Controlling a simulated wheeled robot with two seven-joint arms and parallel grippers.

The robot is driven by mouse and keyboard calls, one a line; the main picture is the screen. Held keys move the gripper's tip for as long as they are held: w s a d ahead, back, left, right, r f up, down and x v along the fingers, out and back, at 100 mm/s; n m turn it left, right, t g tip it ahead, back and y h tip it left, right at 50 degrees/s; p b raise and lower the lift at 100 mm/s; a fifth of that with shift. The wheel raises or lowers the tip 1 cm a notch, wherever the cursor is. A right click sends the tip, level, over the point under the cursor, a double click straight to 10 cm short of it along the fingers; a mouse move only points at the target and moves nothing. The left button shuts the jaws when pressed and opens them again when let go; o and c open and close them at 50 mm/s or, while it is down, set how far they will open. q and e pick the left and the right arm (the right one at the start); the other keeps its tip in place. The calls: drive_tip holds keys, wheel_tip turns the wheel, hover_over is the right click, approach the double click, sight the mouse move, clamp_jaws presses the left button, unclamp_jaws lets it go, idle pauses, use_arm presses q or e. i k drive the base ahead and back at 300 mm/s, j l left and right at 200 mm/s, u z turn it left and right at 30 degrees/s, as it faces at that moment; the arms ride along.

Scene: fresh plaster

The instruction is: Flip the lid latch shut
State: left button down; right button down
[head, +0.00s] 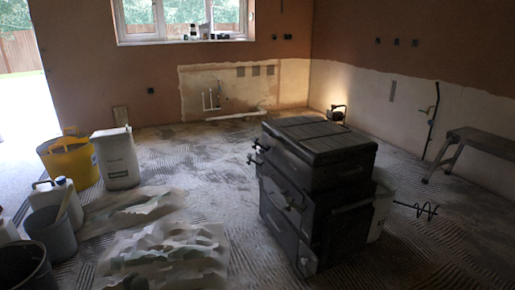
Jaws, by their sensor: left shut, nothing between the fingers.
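A dark stacked toolbox (290,208) stands on the floor right of the middle, turned at an angle. Its lid (318,137) is ribbed on top and lies down on the upper case (315,172). Small dark latch-like parts (257,146) stick out at the upper case's left side. They are too small and dark for me to tell which is the lid latch or whether it is open. I cannot make out either gripper or arm in this view, and nothing visibly touches the toolbox.
A yellow bucket (69,162), a pale tub (116,158), a white jug (58,197) and a grey bucket (51,233) crowd the left. Crumpled sheeting (165,250) lies left of the toolbox. A black spiral mixer (417,209) sticks out at right, near a bench (480,140).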

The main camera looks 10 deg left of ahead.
sight(255, 139)
drive_tip(key=i+j+u, duration=0.1)
drive_tip(key=i+j, duration=0.2)
drive_tip(key=i, duration=0.2)
drive_tip(key=i+j, duration=0.25)
drive_tip(key=i, duration=0.3)
drive_tip(key=i+j+u, duration=0.15)
drive_tip(key=i, duration=0.4)
drive_tip(key=i+j+u, duration=0.1)
drive_tip(key=i+j, duration=0.2)
drive_tip(key=i, duration=0.25)
